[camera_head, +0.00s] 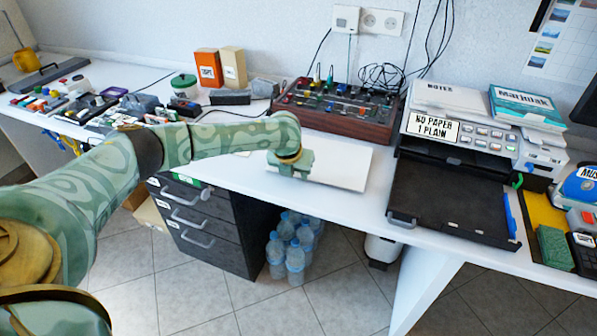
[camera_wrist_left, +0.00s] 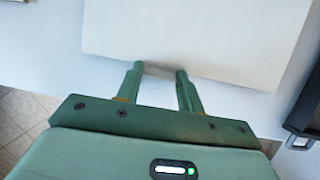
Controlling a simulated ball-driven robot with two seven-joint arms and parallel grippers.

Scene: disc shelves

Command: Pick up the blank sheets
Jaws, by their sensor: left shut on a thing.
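The blank sheets (camera_head: 345,165) are a white, flat stack at the front edge of the white desk, in the middle of the head view. My left gripper (camera_head: 300,172) reaches in from the left and is shut on the near edge of the sheets. In the left wrist view, the finger tips (camera_wrist_left: 160,70) meet the near edge of the white sheets (camera_wrist_left: 200,30). The gripper hides part of that edge. Whether the sheets lie flat on the desk or are slightly raised, I cannot tell. My right gripper is not in view.
A printer (camera_head: 480,140) with a "NO PAPER 1 PLAIN" sign and a dark, empty pulled-out tray (camera_head: 450,203) stands right of the sheets. A wooden-sided mixer (camera_head: 335,115) is behind them. Small items crowd the desk's left. Drawers (camera_head: 205,225) and bottles (camera_head: 295,250) stand below.

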